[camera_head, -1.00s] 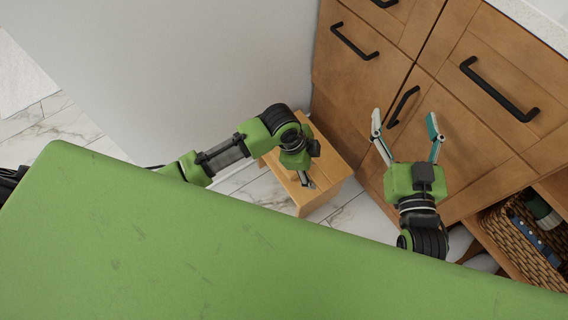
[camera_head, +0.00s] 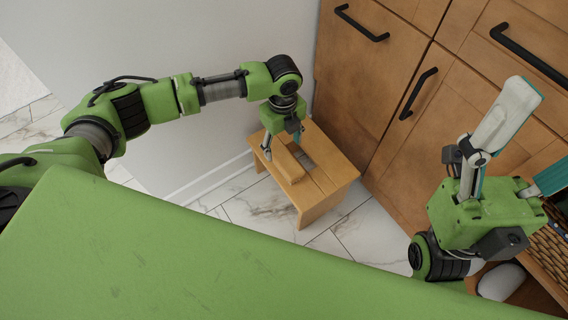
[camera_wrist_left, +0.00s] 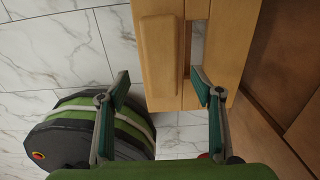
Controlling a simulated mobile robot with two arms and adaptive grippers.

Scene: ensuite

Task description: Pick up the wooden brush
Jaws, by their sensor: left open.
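The wooden brush (camera_head: 287,165) lies on top of a small wooden stool (camera_head: 325,183). In the left wrist view the brush (camera_wrist_left: 160,52) lies lengthwise ahead of the fingers. My left gripper (camera_head: 281,147) is open and empty above the near-wall end of the stool, its fingers either side of the brush's line. In the left wrist view, the gripper (camera_wrist_left: 160,84) shows the fingertips wide apart. My right gripper (camera_head: 538,135) is open and empty at the right, one finger partly cut off.
Wooden cabinet drawers and doors with black handles (camera_head: 418,93) stand right behind the stool. A white wall (camera_head: 200,40) is at the left. A wicker basket (camera_head: 548,248) sits on a low shelf at the right. Marble floor (camera_head: 365,235) is clear in front of the stool.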

